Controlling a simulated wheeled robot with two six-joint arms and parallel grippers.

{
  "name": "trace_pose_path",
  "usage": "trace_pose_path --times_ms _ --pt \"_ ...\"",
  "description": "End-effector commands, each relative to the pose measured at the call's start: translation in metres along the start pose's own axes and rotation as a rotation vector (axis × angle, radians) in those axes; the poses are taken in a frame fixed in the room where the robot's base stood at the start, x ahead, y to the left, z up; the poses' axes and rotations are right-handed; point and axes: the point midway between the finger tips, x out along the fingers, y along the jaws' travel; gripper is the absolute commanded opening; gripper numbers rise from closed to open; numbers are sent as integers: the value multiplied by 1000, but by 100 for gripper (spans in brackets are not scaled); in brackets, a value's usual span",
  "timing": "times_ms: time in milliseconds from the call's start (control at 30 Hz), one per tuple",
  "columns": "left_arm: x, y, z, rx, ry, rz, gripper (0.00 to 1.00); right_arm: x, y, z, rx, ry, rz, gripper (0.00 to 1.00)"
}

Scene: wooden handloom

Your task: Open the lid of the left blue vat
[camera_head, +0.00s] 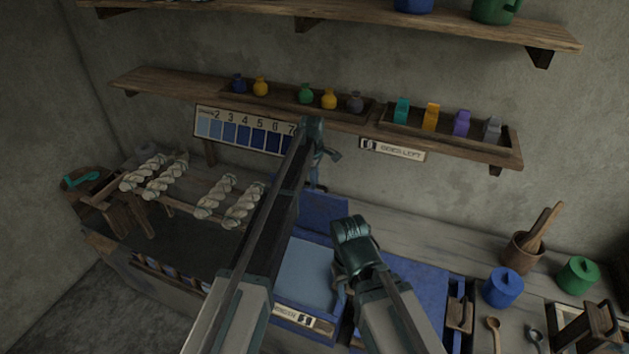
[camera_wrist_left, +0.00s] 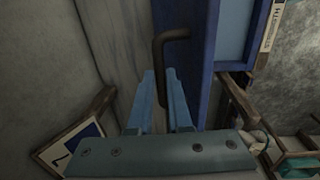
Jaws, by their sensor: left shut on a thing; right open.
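The left blue vat (camera_head: 262,292) shows pale blue liquid (camera_head: 305,268) inside. Its blue lid (camera_head: 325,210) stands raised at the back of the vat; in the left wrist view the lid (camera_wrist_left: 190,50) is a blue panel with a dark bent handle (camera_wrist_left: 160,48). My left gripper (camera_head: 322,172) is behind the vat, below the lower shelf, and is shut on the lid handle; its fingers (camera_wrist_left: 166,90) also show in the left wrist view. My left arm hides part of the vat. My right gripper (camera_head: 340,292) is open and empty over the vat's right side.
The right vat's blue lid (camera_head: 420,285) lies flat beside it. A blue pot (camera_head: 502,288), green pot (camera_head: 578,275) and mortar (camera_head: 522,252) stand on the right. Twisted yarn skeins (camera_head: 217,197) lie on the left. The shelf (camera_head: 185,85) with small jars runs above my left gripper.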

Motion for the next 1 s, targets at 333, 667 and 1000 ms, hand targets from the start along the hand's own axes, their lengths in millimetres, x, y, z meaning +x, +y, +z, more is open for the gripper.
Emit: trace_pose_path --times_ms 333,667,1000 --pt "1 41 -1 0 1 2 0 -3 0 0 1 0 0 50" --pt "1 40 0 0 1 0 26 -3 0 0 1 0 0 50" --pt "1 40 0 0 0 0 47 -3 0 0 1 0 0 50"
